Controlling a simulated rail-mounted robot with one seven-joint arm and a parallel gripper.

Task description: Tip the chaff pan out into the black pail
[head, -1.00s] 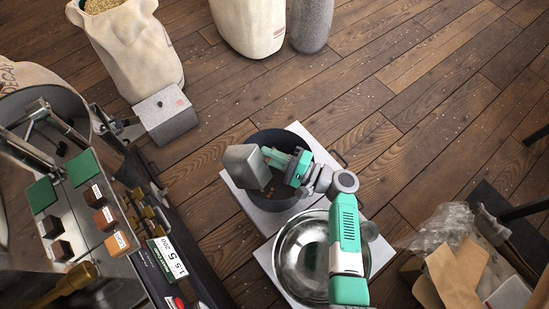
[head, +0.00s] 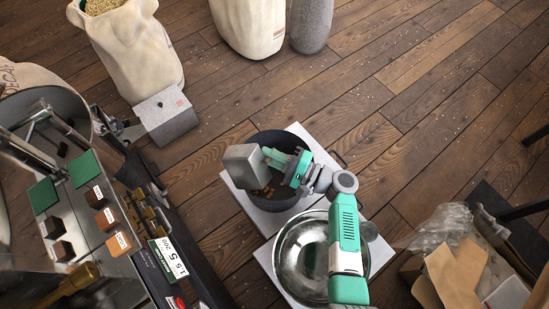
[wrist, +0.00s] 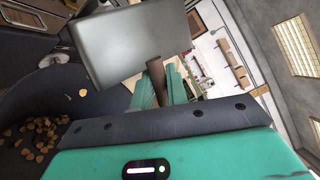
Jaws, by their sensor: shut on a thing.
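The chaff pan (head: 246,166) is a grey metal box-like pan, steeply tipped over the left part of the black pail (head: 290,137). My gripper (head: 270,155) is shut on the pan's handle, above the pail. In the wrist view the pan (wrist: 135,40) shows a smooth grey face beyond my green fingers (wrist: 163,85), with a dark brown handle between them. Tan chaff flakes (wrist: 38,135) lie inside the dark pail (wrist: 70,85) in the wrist view. The pan's inside is hidden in both views.
A shiny steel bowl (head: 300,262) stands in front of the pail, under my arm. Both stand on pale slabs (head: 238,190). The roaster panel (head: 95,215) is at left, a grey box (head: 166,115) behind it. Cartons and plastic wrap (head: 455,235) are at right. Wooden floor is open behind.

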